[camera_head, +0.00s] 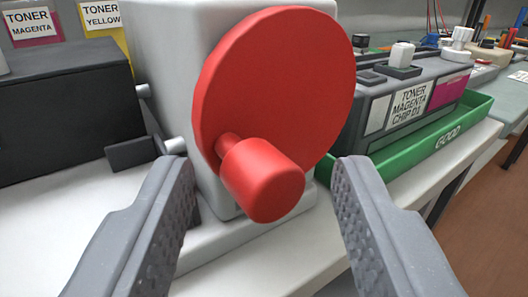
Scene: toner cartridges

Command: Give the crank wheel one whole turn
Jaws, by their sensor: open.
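The crank wheel (275,85) is a big red disc on the front of a light grey machine housing (165,50). Its red cylindrical handle (262,180) sticks out towards me from the wheel's lower part. My gripper (262,175) is open, with one dark grey finger to the left of the handle and the other to the right. A visible gap separates each finger from the handle in the picture; depth is hard to judge. The wheel hides much of the housing's front.
A green tray (450,140) marked GOOD holds a toner magenta cartridge (410,95) close on the right. A black box (60,120) stands on the left, with toner labels (32,25) behind it. The white bench (70,215) is clear at front left.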

